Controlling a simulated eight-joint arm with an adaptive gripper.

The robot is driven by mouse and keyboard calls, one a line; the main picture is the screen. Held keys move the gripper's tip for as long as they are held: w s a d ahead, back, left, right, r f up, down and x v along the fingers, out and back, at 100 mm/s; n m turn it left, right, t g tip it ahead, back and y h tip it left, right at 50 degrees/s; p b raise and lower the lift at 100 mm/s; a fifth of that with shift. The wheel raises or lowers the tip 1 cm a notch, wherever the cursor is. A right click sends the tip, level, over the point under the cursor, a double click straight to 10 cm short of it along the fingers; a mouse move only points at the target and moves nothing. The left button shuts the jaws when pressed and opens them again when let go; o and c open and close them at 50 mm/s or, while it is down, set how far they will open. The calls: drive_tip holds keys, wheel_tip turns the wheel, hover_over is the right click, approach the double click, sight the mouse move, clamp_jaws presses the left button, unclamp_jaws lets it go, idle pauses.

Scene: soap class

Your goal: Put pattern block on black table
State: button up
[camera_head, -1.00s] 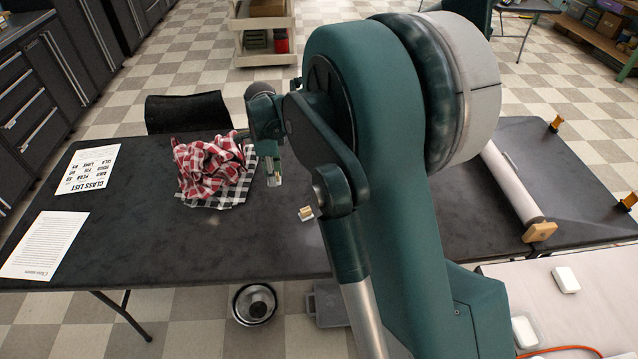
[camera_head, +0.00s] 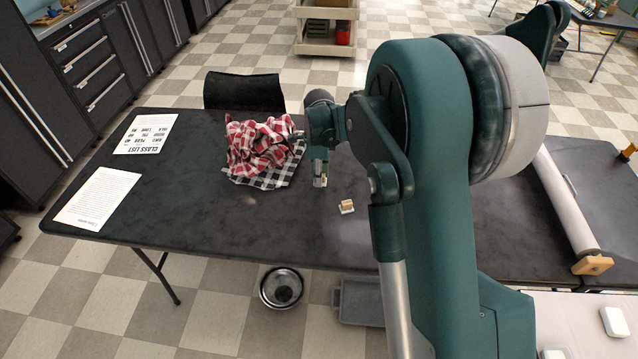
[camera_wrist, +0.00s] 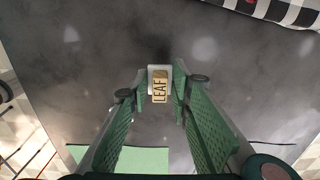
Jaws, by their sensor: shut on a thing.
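My gripper (camera_head: 320,182) hangs over the black table (camera_head: 200,205), just right of the checked cloths. In the wrist view its green fingers (camera_wrist: 160,88) are shut on a small wooden pattern block (camera_wrist: 159,92) marked LEAF, with a whitish part (camera_wrist: 153,72) behind it. The dark grey tabletop (camera_wrist: 95,75) shows beyond the block. In the head view only a small pale-yellow bit shows at the fingertips. A small tan and white block (camera_head: 347,206) lies on the table right of and nearer than the gripper. I cannot read any marking on it.
A red-white and black-white checked cloth heap (camera_head: 258,148) lies left of my gripper. Two printed sheets (camera_head: 97,199) lie at the table's left end. A black chair (camera_head: 245,92) stands behind. A metal bowl (camera_head: 282,288) is on the floor. The table's left middle is clear.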

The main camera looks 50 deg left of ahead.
drive_tip(key=shift+f+b, duration=0.35)
drive_tip(key=shift+f, duration=1.5)
drive_tip(key=shift+f, duration=0.1)
drive_tip(key=o, duration=0.9)
drive_tip(key=shift+c, duration=0.2)
wheel_tip(320, 180, up, 12)
drive_tip(key=shift+r+p, duration=0.15)
drive_tip(key=shift+p, duration=0.85)
